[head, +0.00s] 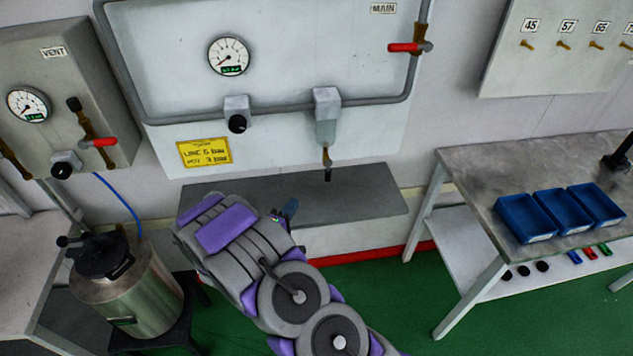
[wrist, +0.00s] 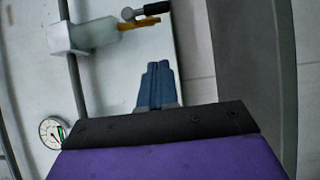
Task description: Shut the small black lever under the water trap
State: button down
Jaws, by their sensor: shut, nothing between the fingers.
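The water trap (head: 326,128) hangs from the grey pipe on the white wall panel, a translucent bowl under a light block. It also shows in the wrist view (wrist: 104,34). A brass drain (head: 326,154) comes out of its bottom. The small black lever (head: 328,174) hangs below, roughly in line with the drain; in the wrist view the lever (wrist: 152,10) lies beside the brass at the top edge. My gripper (head: 290,207), with blue fingers, is below and left of the lever, apart from it. In the wrist view its fingers (wrist: 159,78) are together and empty.
A grey shelf (head: 360,196) runs under the panel, near my gripper. The pressure gauge (head: 229,55) and a black-knobbed regulator (head: 237,118) are to the left. A red-handled valve (head: 408,47) is upper right. A bench (head: 465,165) with blue bins stands right.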

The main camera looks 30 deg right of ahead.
jog(key=shift+w, duration=0.1)
jog(key=b, duration=0.4)
send_near(328, 172)
jog(key=shift+w+d+f, duration=1.15)
jog(key=shift+w+d, duration=0.8)
jog(key=shift+w, duration=0.85)
jog(key=shift+r+p, duration=0.1)
jog(key=shift+p, duration=0.45)
